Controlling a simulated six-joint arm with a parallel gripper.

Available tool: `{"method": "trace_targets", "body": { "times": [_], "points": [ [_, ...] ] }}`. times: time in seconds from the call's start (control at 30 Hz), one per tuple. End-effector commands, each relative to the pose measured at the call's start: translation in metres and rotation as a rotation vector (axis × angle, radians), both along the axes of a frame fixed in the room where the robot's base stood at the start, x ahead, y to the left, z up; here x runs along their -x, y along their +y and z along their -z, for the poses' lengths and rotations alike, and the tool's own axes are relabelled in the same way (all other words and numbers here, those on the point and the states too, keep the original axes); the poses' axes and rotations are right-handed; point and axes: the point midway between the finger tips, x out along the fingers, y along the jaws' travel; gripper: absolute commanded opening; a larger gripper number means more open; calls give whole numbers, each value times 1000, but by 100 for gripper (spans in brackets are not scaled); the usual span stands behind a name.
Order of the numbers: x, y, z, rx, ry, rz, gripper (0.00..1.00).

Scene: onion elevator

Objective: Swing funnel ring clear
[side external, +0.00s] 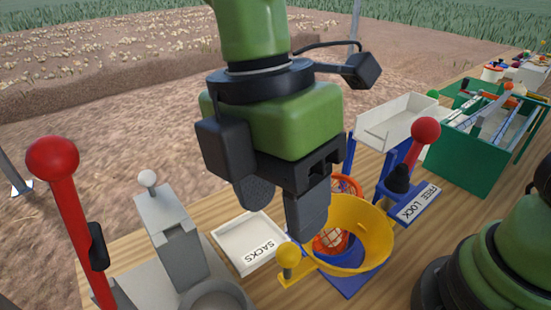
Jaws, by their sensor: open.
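The yellow funnel ring (372,222) sits over a blue stand (352,284), right of centre in the side external view. A yellow knob (288,256) sticks up from the arm at its left side. An orange mesh sack (330,241) shows inside and behind the ring. My gripper (283,215) points down above and left of the ring, with its two dark fingers apart and nothing visible between them. The right finger hides part of the ring and the sack, and appears above the knob. Whether it touches the ring cannot be told.
A red-knobbed lever (425,132) with a FREE LOCK label (417,202) stands right of the ring. A white SACKS tray (236,258), a grey device (172,235) and a tall red lever (62,190) stand left. A green bin (465,165) is at the back right.

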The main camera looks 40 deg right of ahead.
Motion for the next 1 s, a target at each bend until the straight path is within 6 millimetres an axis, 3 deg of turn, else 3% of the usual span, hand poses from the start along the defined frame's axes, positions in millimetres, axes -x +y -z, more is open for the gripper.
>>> {"method": "trace_targets", "body": {
  "times": [0.1,0.3,0.73,0.87,1.0],
  "points": [
    [-4,1,-20,-3,-3,2,51],
    [-7,1,-38,0,0,0,51],
    [-9,-3,-43,-4,-6,24,51],
    [-14,-27,-56,-36,-51,199,51],
    [-15,-78,-76,-114,-140,594,51]
  ]
}}
